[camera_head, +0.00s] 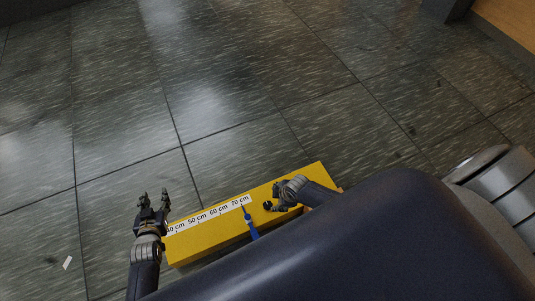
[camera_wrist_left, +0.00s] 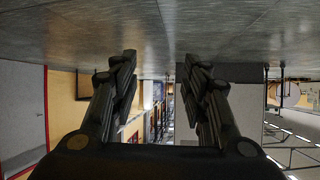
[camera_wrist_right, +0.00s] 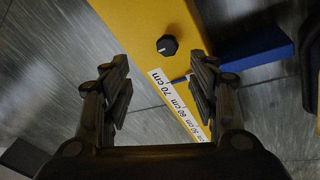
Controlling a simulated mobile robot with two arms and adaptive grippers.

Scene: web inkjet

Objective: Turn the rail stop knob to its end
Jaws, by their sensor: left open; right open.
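The rail stop knob is a small black round knob with a white pointer line, on a yellow rail. It shows between and beyond the open fingers of my right gripper in the right wrist view (camera_wrist_right: 167,45), and as a dark spot in the head view (camera_head: 267,205). The yellow rail (camera_head: 205,236) carries a white scale strip marked in cm (camera_head: 208,214). My right gripper (camera_head: 279,198) is open, empty and close to the knob; contact does not show. My left gripper (camera_head: 153,194) is open and empty, beside the rail's left end.
A blue part (camera_head: 249,222) crosses the rail near the 70 cm mark; it also shows in the right wrist view (camera_wrist_right: 250,55). Grey tiled floor (camera_head: 225,100) lies clear beyond the rail. A small white scrap (camera_head: 67,263) lies on the floor at left.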

